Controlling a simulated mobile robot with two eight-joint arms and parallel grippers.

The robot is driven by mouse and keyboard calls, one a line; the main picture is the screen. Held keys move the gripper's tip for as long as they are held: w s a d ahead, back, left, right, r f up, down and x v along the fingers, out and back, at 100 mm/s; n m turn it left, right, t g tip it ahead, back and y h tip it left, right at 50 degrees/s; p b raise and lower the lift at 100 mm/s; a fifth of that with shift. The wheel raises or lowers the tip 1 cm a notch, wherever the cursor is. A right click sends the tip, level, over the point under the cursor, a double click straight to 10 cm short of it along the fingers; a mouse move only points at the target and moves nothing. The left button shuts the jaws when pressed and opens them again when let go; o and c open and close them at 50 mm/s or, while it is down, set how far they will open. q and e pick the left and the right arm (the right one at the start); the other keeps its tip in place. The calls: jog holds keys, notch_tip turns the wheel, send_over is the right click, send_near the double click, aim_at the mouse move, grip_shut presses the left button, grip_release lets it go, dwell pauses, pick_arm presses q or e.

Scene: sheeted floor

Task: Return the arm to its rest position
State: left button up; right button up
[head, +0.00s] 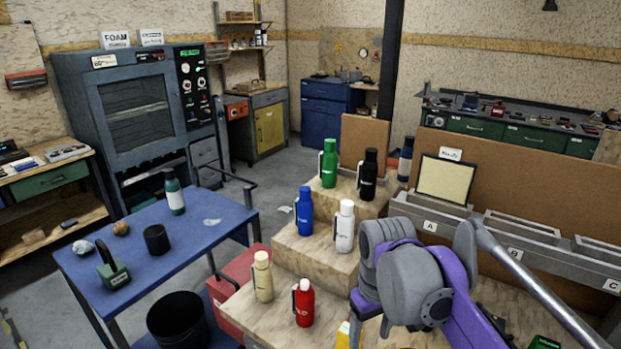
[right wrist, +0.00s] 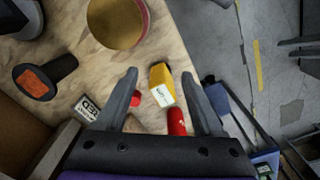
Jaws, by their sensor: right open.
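My right arm (head: 415,275), grey and purple, reaches across the lower right of the head view. Its gripper is hidden there but shows in the right wrist view (right wrist: 160,76), with two dark fingers spread apart. A yellow box (right wrist: 161,84) with a white label shows in the gap between the fingers. I see no contact, and its depth relative to the fingertips is unclear. A red bottle (right wrist: 176,121) lies partly behind the right finger in that view. My left gripper is in neither view.
Stepped wooden blocks (head: 316,252) carry several bottles, including a red one (head: 303,303) and a cream one (head: 262,277) near my arm. Labelled grey bins (head: 522,228) stand right. A blue table (head: 200,228) with small items stands left.

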pick_arm(q)
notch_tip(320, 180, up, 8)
jog(key=p, duration=0.7)
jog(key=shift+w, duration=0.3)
pick_arm(e)
jog(key=s+d+f+m+t, duration=0.2)
jog(key=s+d+f, duration=0.1)
jog(key=s, duration=0.4)
jog(key=s+d+f+m+t, duration=0.2)
jog(key=s+f, duration=0.3)
jog(key=s, duration=0.3)
jog(key=shift+d+t, duration=0.7)
jog(key=shift+d, duration=0.15)
jog(key=shift+s+r, duration=0.1)
